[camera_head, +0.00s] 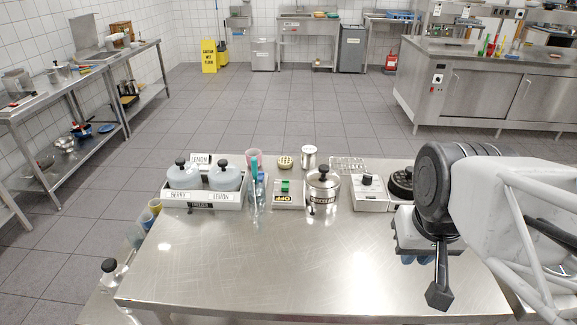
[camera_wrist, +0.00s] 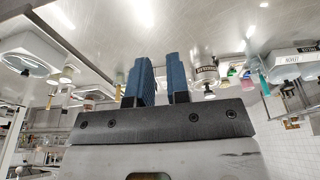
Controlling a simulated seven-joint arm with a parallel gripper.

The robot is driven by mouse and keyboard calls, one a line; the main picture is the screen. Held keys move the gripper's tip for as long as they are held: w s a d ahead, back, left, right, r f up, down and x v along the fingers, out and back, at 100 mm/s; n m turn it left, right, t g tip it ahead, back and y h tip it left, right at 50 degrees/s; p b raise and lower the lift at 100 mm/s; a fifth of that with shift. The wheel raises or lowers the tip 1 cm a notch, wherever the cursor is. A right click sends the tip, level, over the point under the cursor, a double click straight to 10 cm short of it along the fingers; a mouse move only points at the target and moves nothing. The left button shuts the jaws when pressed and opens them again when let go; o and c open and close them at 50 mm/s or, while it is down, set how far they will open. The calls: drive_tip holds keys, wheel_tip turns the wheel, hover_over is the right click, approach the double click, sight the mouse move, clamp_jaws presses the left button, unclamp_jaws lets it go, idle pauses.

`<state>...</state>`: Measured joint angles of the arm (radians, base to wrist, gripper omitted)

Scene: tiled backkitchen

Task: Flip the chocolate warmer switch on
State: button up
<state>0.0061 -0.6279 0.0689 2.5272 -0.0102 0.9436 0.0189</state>
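A lidded metal pot (camera_head: 322,198) with a small dark label stands upright in the middle of the steel table. Its label is too small to read. I cannot tell for sure which of these belongs to the chocolate warmer. My gripper (camera_head: 416,260) is over the right of the table, well apart from both. In the wrist view its blue fingers (camera_wrist: 161,68) have a narrow, empty gap between them. The pot (camera_wrist: 207,76) also shows there.
A tray (camera_head: 203,201) with two grey lidded pots and labels stands left; bottles (camera_head: 255,200) stand beside it. A white box with a black knob (camera_head: 367,180) and a dark round-topped appliance (camera_head: 402,178) stand right. The front of the steel table (camera_head: 280,265) is clear.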

drive_tip(key=shift+w+r, duration=0.1)
drive_tip(key=shift+w, duration=0.15)
drive_tip(key=shift+c, duration=1.1)
drive_tip(key=shift+w+a+r, duration=0.1)
drive_tip(key=shift+w, duration=0.2)
clamp_jaws()
drive_tip(key=w+a+r+g, duration=0.1)
drive_tip(key=w+a+r, duration=0.1)
drive_tip(key=w, duration=0.4)
drive_tip(key=w+a+r, duration=0.1)
drive_tip(key=w+a, duration=0.1)
drive_tip(key=w, duration=0.3)
drive_tip(key=g, duration=0.3)
hover_over(285, 186)
drive_tip(key=w, duration=0.2)
wheel_tip(285, 186, down, 7)
drive_tip(key=shift+w+f, duration=0.15)
drive_tip(key=shift+f, duration=0.2)
drive_tip(key=f, duration=0.4)
drive_tip(key=s+f, duration=0.1)
drive_tip(key=f, duration=0.4)
drive_tip(key=s+f, duration=0.1)
drive_tip(key=f, duration=0.3)
drive_tip(key=shift+f, duration=0.25)
